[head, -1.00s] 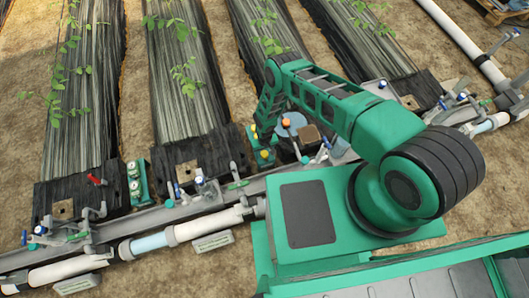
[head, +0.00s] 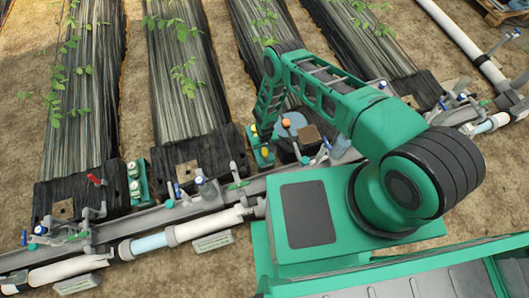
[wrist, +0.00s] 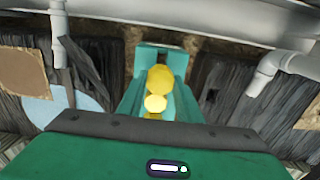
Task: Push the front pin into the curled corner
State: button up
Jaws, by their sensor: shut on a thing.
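A green holder (head: 262,158) with yellow-orange pin heads stands at the end of a black film strip, beneath my forearm. In the wrist view the holder (wrist: 145,65) lies straight ahead, with yellow heads (wrist: 160,79) in a row. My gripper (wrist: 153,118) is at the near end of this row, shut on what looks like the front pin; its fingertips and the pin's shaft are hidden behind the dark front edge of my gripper. A dark film flap (wrist: 88,68) sticks up left of the holder; I cannot tell whether it is the curled corner.
A pale blue disc (wrist: 70,98) and a brown square patch (wrist: 22,70) lie on the left film in the wrist view. White and grey pipes (head: 190,228) with valves run along the strip ends. Another green holder (head: 136,185) stands further left.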

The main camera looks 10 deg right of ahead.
aim_at(265, 151)
jog(key=shift+r, duration=1.65)
